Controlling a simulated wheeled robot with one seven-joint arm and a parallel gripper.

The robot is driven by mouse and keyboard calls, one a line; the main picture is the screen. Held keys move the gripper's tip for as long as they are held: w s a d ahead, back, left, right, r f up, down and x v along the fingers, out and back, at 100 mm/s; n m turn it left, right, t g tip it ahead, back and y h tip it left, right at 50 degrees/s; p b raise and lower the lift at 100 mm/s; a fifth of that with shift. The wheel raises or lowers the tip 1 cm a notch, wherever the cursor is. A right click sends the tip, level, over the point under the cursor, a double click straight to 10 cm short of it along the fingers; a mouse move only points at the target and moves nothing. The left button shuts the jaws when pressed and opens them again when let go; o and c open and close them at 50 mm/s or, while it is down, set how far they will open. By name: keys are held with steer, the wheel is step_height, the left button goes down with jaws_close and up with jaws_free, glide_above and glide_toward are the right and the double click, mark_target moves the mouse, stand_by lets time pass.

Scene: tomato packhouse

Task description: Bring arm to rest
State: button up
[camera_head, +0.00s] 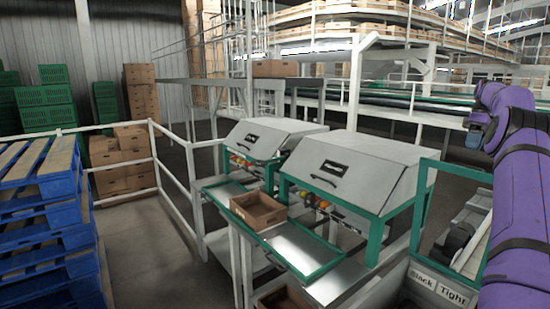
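My purple arm (517,190) runs up the right edge of the picture, with dark bands around it. It bends near the top, where a blue-grey rounded part (475,138) shows beside the bend. I cannot make out my gripper or its fingers in this view. The arm's lower part is cut off by the bottom edge. No object is seen held.
A panel labelled "Slack" and "Tight" (437,290) with a dark part (455,243) above it is close to the arm. Two white-hooded machines (352,165) stand centrally. A cardboard tray (258,210) rests in front. Blue pallets (45,205) are stacked left; floor between is clear.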

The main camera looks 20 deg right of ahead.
steer(key=w+a+r+h, duration=0.1)
steer(key=a+r, duration=0.3)
steer(key=a, duration=0.5)
steer(key=w+a+r+t+h, duration=0.1)
steer(key=w+a+r, duration=0.1)
steer(key=a+r, duration=0.5)
steer(key=w+a+r+h, duration=0.1)
steer(key=a+r, duration=0.1)
steer(key=a, duration=0.9)
steer(key=s+a+r+m+t+h, duration=0.1)
steer(key=s+a, duration=0.3)
steer(key=a, duration=0.4)
steer(key=s+a+r+m+t, duration=0.1)
steer(key=s+a, duration=0.4)
steer(key=a, duration=0.3)
steer(key=s+a+f+t, duration=0.1)
steer(key=s+a+f, duration=0.3)
steer(key=s, duration=0.4)
steer(key=s+a+f+m+t, duration=0.1)
steer(key=s+a+f, duration=0.3)
steer(key=s+a, duration=0.2)
steer(key=s+a+f+m+t, duration=0.1)
steer(key=s+a+f, duration=0.3)
steer(key=s, duration=0.5)
steer(key=shift+s+a+f+t, duration=0.3)
steer(key=shift+a+f+t, duration=0.1)
steer(key=shift+f, duration=0.1)
steer(key=shift+o, duration=0.2)
